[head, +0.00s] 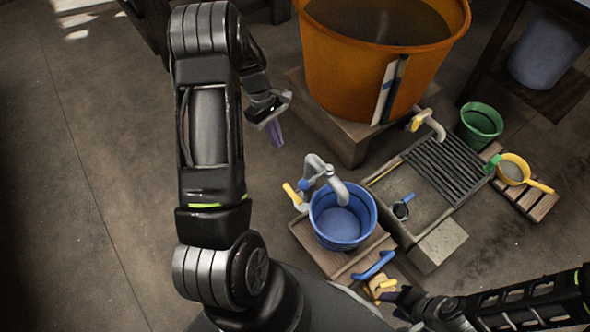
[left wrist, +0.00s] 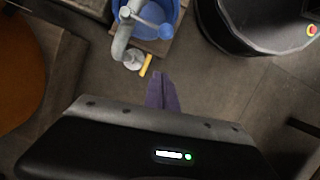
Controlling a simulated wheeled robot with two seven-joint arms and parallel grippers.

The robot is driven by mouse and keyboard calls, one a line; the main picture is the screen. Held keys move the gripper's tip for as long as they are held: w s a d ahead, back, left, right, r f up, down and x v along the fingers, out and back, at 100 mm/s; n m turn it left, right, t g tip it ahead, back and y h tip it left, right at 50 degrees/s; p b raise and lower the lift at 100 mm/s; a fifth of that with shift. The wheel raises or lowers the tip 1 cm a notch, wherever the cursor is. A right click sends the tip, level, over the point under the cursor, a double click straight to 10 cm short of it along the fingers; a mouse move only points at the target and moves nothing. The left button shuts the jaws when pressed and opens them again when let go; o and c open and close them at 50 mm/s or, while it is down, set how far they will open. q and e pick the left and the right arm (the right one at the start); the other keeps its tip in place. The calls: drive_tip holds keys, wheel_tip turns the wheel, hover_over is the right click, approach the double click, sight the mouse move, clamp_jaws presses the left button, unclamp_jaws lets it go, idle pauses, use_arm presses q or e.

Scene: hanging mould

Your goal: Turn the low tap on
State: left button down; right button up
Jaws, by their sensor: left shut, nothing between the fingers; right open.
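A grey bent tap (head: 318,168) stands low beside the orange vat, its spout over a blue bucket (head: 342,218). It has a yellow lever (head: 292,194) at its base and a blue part near the pipe. The left wrist view shows the grey pipe (left wrist: 122,38), the yellow lever (left wrist: 145,66) and the bucket. A second grey tap (head: 432,126) with a yellow handle is at the vat's lower side. My left gripper (head: 275,132), with purple fingers (left wrist: 162,92), is shut and empty, apart from the lever. My right gripper (head: 386,291) is open at the bottom, partly hard to make out.
The orange vat (head: 340,75) stands on a wooden block. A stone sink (head: 400,190) with a dark grate, a green bucket (head: 480,122) and a yellow ladle (head: 513,170) are to the right. The left floor is clear.

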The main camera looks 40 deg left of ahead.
sight(316, 177)
use_arm(q)
drive_tip(key=shift+f, duration=0.1)
drive_tip(key=d+f+b, duration=0.2)
drive_tip(key=d+f, duration=0.5)
drive_tip(key=f, duration=0.3)
drive_tip(key=shift+s, duration=0.3)
